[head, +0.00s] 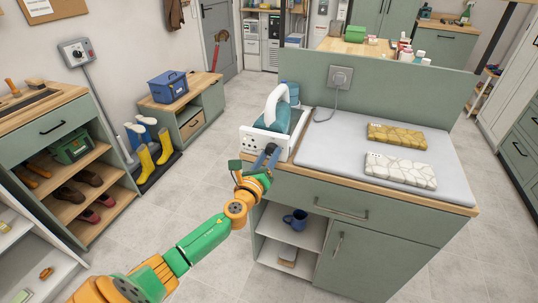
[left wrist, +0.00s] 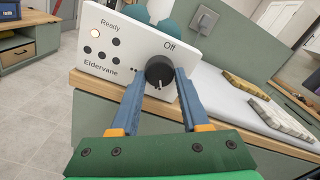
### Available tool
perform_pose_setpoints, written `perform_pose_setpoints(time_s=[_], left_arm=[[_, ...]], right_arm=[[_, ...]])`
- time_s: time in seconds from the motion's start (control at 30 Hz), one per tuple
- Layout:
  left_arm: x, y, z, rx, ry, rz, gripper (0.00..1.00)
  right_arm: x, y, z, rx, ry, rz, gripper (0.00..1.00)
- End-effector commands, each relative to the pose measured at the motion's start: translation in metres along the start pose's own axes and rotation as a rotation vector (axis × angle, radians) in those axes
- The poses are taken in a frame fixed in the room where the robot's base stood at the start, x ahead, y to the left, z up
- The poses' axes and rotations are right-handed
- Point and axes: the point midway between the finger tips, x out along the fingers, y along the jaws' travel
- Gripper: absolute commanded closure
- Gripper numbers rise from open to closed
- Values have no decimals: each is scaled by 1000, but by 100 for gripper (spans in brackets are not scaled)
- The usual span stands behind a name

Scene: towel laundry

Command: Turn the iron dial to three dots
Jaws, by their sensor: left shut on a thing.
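The iron (head: 277,108), teal with a white handle, stands in a station with a white front panel (head: 252,140) at the counter's left end. In the left wrist view the panel (left wrist: 118,48) reads "Ready", "Off" and "Eldervane", with a pale light under "Ready". The black round dial (left wrist: 160,70) is on its right part. Its white mark points roughly down. "Off" is above the dial and two small dots are to its left; other marks are hidden by my fingers. My left gripper (left wrist: 160,80), also in the head view (head: 267,156), is shut on the dial, one finger each side.
A grey ironing pad (head: 340,140) covers the counter right of the station, with a yellow patterned folded towel (head: 397,135) and a white patterned one (head: 401,170). A socket (head: 341,77) with a cord is on the back panel.

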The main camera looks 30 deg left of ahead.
Motion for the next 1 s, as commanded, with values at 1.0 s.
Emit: perform_pose_setpoints(time_s=[1.0], left_arm=[[0, 2, 3, 963, 2, -1, 100]], right_arm=[[-32, 1, -3, 0, 0, 1, 50]])
